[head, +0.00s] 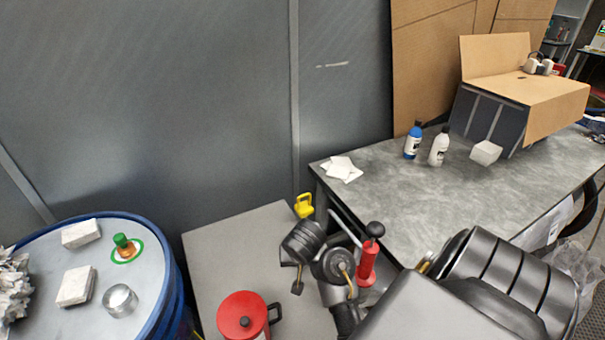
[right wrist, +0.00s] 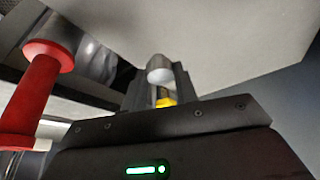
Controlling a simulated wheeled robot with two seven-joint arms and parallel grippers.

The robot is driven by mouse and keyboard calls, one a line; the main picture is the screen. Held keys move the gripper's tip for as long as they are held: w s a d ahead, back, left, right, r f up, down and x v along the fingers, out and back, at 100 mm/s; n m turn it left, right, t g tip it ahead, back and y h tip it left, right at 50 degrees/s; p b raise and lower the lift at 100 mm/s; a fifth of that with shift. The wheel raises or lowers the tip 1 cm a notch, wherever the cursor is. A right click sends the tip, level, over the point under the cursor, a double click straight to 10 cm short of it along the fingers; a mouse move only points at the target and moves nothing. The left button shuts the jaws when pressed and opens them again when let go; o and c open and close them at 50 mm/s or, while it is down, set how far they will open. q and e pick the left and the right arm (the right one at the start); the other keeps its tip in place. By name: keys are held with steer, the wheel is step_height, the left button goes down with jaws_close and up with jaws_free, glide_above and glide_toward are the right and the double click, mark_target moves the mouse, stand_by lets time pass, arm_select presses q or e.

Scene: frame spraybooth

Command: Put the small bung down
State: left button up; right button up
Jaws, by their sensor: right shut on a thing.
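My right gripper (head: 297,284) is over the grey side table (head: 225,250), between the red can and the red-handled tool. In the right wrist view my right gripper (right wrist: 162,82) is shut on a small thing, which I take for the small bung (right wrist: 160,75). It has a pale rounded end, and yellow shows behind it between the fingers. In the head view the held thing is mostly hidden, and I cannot tell whether it touches the table. A green-topped orange plug (head: 123,246) stands inside a green ring on the blue drum (head: 150,222). My left gripper is out of view.
A red can (head: 242,316) and a yellow padlock-like thing (head: 304,205) stand on the side table. A red-handled tool (head: 368,262) is close to my right arm. White blocks (head: 75,286) and a metal cup (head: 120,300) are on the drum. The side table's left part is clear.

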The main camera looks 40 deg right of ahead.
steer(key=d+f, duration=0.1)
steer(key=w+d+f, duration=0.1)
steer(key=d+f, duration=0.1)
steer(key=shift+w, duration=0.3)
steer(key=shift+w+d+f+b, duration=0.15)
steer(key=shift+w+d+f, duration=0.15)
steer(key=shift+f, duration=0.25)
steer(key=shift+w+d+f+b, duration=0.15)
steer(key=shift+w+d+f, duration=0.05)
steer(key=shift+d+f, duration=0.25)
steer(key=shift+w+d+f, duration=0.1)
steer(key=shift+w+f, duration=0.1)
steer(key=shift+f, duration=0.15)
steer(key=f, duration=0.2)
steer(key=f+b, duration=0.1)
steer(key=shift+d+f, duration=0.1)
steer(key=shift+d, duration=0.15)
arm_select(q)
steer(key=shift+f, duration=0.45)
arm_select(e)
steer(key=shift+w+f, duration=0.1)
steer(key=shift+f, duration=0.05)
steer(key=shift+a, duration=0.1)
steer(key=shift+f, duration=0.15)
steer(key=o, duration=0.9)
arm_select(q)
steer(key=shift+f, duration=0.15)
arm_select(e)
steer(key=shift+o, duration=0.2)
